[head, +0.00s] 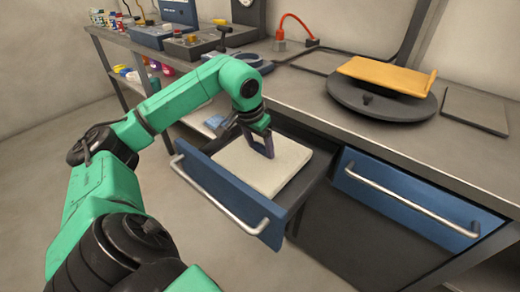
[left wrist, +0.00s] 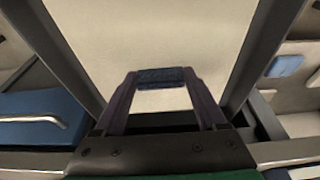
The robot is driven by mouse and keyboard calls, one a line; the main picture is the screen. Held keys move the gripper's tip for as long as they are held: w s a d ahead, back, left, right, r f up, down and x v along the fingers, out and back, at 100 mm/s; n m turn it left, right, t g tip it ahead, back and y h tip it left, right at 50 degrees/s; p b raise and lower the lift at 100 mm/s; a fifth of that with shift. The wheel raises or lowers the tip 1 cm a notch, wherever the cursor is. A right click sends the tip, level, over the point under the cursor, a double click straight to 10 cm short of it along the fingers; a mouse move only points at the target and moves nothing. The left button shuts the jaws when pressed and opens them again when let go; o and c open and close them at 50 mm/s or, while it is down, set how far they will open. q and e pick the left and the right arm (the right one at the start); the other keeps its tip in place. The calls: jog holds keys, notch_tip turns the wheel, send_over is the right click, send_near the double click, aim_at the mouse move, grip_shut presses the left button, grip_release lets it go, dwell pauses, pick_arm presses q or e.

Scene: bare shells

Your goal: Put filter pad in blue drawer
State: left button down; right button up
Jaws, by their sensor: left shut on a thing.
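My left gripper (head: 262,150) reaches down over the open blue drawer (head: 224,198), inside its outline. In the left wrist view, the gripper (left wrist: 160,78) is shut on a small dark blue, textured piece, which I take to be the filter pad (left wrist: 160,75). It spans the gap between the two purple fingertips. In the head view the fingers mostly hide it. Pale beige surface, seemingly the drawer's floor, shows below and around the fingers. I cannot tell whether the pad touches it. My right gripper is not in view.
A shut blue drawer (head: 410,195) is at the right, with a long handle. On the bench are a dark round turntable (head: 382,103) bearing an orange tray (head: 387,76), a dark flat plate (head: 475,110), and a red cable (head: 297,26). Equipment boxes (head: 195,42) stand at the back left.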

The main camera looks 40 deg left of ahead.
pick_arm(q)
jog(key=shift+f, duration=0.7)
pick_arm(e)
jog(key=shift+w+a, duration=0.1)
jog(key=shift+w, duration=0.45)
pick_arm(q)
jog(key=shift+f, duration=0.1)
grip_release()
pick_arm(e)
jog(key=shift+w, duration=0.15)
